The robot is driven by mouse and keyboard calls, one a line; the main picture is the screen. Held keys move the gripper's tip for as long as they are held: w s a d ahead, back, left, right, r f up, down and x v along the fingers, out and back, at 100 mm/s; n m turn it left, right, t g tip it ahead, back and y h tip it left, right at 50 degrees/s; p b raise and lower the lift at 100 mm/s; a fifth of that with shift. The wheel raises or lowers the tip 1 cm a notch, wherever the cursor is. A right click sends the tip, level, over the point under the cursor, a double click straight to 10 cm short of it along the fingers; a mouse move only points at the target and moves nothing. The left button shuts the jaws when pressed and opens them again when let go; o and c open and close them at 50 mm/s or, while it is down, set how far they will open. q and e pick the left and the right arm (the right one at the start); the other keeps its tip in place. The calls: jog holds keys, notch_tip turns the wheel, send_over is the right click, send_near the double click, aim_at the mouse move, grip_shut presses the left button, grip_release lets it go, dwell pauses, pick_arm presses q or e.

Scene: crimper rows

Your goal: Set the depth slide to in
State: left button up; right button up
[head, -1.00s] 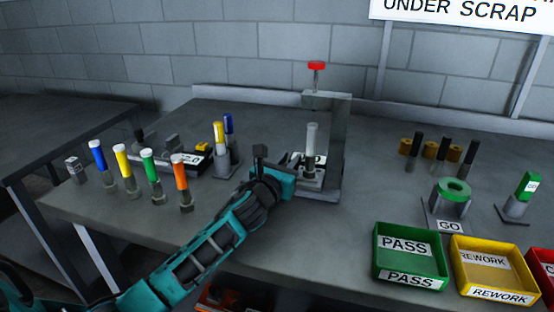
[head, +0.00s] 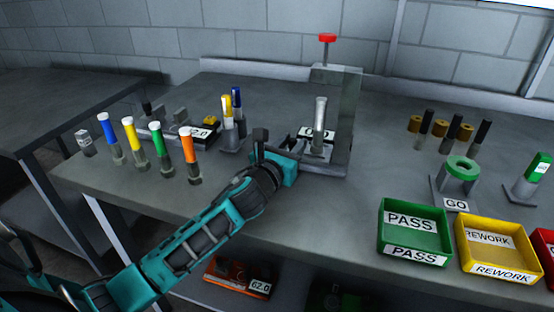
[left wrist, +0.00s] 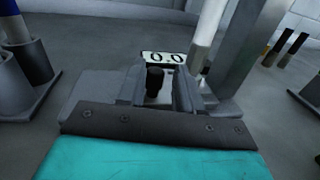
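The grey crimper press (head: 346,115) stands near the back of the bench, with a red knob on top and a pale upright cylinder in it. A 0.0 label (head: 317,133) lies at its foot; it also shows in the left wrist view (left wrist: 163,58). A small black knob (left wrist: 154,84) of the depth slide stands in front of the label. My left gripper (head: 300,143) is at the press foot, left of the cylinder. In the left wrist view its grey fingers are apart, either side of the knob; firm contact is not visible. My right gripper is in neither view.
Coloured-top pins (head: 145,145) stand to the left on the bench. A holder with yellow and blue pins (head: 231,140) is close left of the press. A GO ring gauge (head: 460,172), green PASS bin (head: 415,235) and yellow REWORK bin (head: 492,245) are at the right.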

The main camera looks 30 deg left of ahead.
pick_arm(q)
jog(key=s, duration=0.9)
jog(key=shift+d, duration=0.35)
jog(key=shift+s, duration=0.1)
